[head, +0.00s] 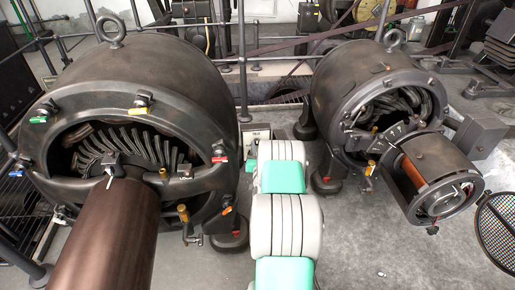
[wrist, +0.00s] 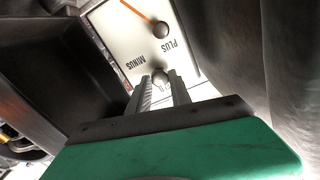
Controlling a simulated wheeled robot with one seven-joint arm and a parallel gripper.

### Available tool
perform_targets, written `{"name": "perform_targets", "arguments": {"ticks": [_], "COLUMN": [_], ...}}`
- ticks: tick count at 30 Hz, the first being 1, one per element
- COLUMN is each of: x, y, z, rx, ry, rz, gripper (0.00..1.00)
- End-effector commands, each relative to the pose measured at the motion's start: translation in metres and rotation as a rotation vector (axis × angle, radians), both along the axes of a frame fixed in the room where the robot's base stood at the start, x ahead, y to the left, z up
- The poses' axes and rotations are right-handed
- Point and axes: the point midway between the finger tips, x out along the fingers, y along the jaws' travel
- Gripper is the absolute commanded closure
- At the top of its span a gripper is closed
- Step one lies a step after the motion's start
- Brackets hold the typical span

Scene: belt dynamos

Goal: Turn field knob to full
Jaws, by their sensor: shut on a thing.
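In the wrist view, a white panel (wrist: 112,32) carries the words PLUS and MINUS, upside down in the picture. An orange pointer (wrist: 137,12) runs from a round dark hub (wrist: 162,29) toward the upper left. In the head view my arm hides the gripper and knob; only a bit of pale panel (head: 257,133) shows.
A large dynamo (head: 150,75) stands left, with a thick brown shaft (head: 105,235) toward the front. A smaller dynamo (head: 350,80) stands right. Railings and belts lie behind. A dark box-like part (wrist: 60,55) is close left of my fingers in the wrist view.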

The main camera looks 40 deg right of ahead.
Motion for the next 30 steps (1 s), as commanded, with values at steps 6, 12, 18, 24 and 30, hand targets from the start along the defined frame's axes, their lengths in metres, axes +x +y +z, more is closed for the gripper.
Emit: {"name": "perform_targets", "arguments": {"ticks": [6, 12, 18, 24, 30], "x": [-0.0001, -0.0003, -0.0002, -0.0002, -0.0002], "y": [0.0, 0.0, 0.0, 0.0, 0.0001], "z": [0.0, 0.0, -0.0002, -0.0004, -0.0005], "rx": [0.0, 0.0, 0.017, 0.08, 0.198], "ry": [0.0, 0.0, -0.012, -0.055, -0.136], "rz": [0.0, 0.0, 0.0, 0.0, 0.0], "gripper": [1.0, 1.0, 1.0, 1.0, 1.0]}}
